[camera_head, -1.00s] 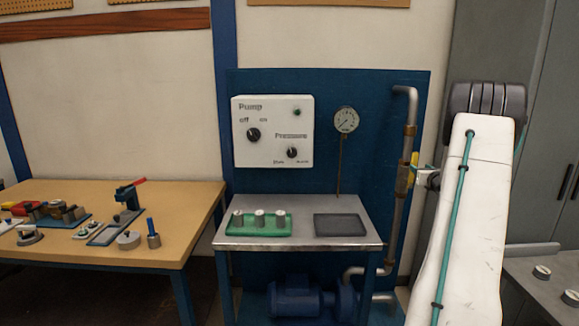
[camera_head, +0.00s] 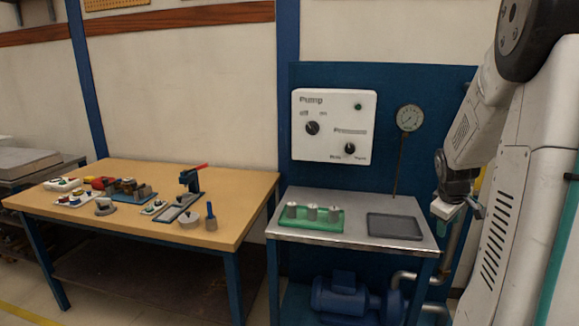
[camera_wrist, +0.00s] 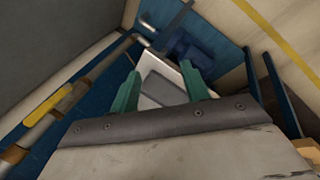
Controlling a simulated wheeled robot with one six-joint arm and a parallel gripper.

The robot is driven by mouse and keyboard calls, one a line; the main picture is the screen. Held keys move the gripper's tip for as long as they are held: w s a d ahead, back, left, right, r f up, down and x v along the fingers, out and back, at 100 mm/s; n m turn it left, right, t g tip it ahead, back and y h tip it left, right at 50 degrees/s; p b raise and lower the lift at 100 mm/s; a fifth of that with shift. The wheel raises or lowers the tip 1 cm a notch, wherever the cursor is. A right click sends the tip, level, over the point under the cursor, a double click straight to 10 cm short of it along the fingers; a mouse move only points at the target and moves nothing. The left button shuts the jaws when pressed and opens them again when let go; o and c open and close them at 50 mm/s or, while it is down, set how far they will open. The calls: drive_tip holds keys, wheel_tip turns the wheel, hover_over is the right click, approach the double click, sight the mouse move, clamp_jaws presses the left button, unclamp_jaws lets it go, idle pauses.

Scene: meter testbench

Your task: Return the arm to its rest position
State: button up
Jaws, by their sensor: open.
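My gripper (camera_head: 460,210) hangs beside the right edge of the metal bench, below my folded arm at the right of the head view. In the wrist view my gripper (camera_wrist: 163,88) shows two green fingers set apart, with nothing between them. Beyond the fingers lies the bench top with the dark grey tray (camera_wrist: 164,88), at a distance. In the head view the fingertips are small and partly hidden.
The metal bench (camera_head: 355,234) carries a green holder (camera_head: 311,225) with three capped pieces and a dark tray (camera_head: 396,227). Behind are the pump panel (camera_head: 333,125), gauge (camera_head: 409,118) and pipes (camera_head: 404,278). A wooden table (camera_head: 130,172) with tools stands left.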

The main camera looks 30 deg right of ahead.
drive_tip(key=s+a+r+y, duration=0.1)
drive_tip(key=s+a+r, duration=0.2)
drive_tip(key=a, duration=1.1)
drive_tip(key=s+a+r+y, duration=0.2)
drive_tip(key=s+a, duration=0.4)
drive_tip(key=a, duration=0.7)
drive_tip(key=s+a+r+m+y, duration=0.1)
drive_tip(key=s+a+r, duration=0.3)
drive_tip(key=a, duration=1)
drive_tip(key=shift+s+a, duration=0.35)
drive_tip(key=shift+s, duration=0.1)
